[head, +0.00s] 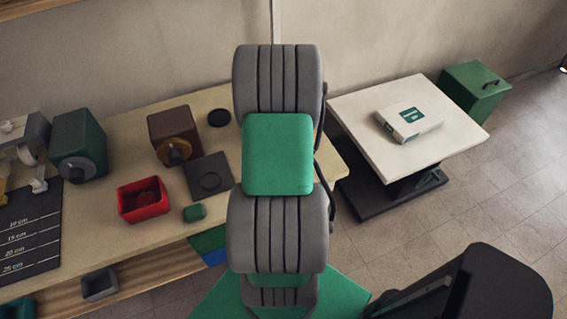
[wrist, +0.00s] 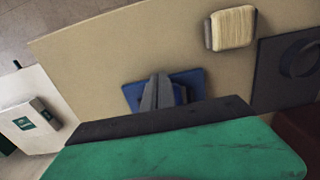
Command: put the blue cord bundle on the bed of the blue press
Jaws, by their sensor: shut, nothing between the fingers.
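My gripper (wrist: 158,92) shows in the wrist view as two grey fingers close together, shut and empty, beyond the green and dark wrist housing. Behind the fingertips is a blue, flat-based thing (wrist: 192,80) on the tan worktop, possibly the blue press; the fingers cover its middle. I cannot tell whether they touch it. I cannot make out a blue cord bundle in either view. A cream, ribbed bundle-like thing (wrist: 234,28) with a grey edge lies up and to the right of the blue thing. In the head view my arm hides the gripper and this area.
The worktop (head: 118,130) holds a brown machine (head: 172,130), a dark plate with a disc (head: 208,170), a red bin (head: 143,200), a small green item (head: 194,213) and a green machine (head: 78,145). A pale table (head: 440,140) with a white box (head: 409,122) stands right.

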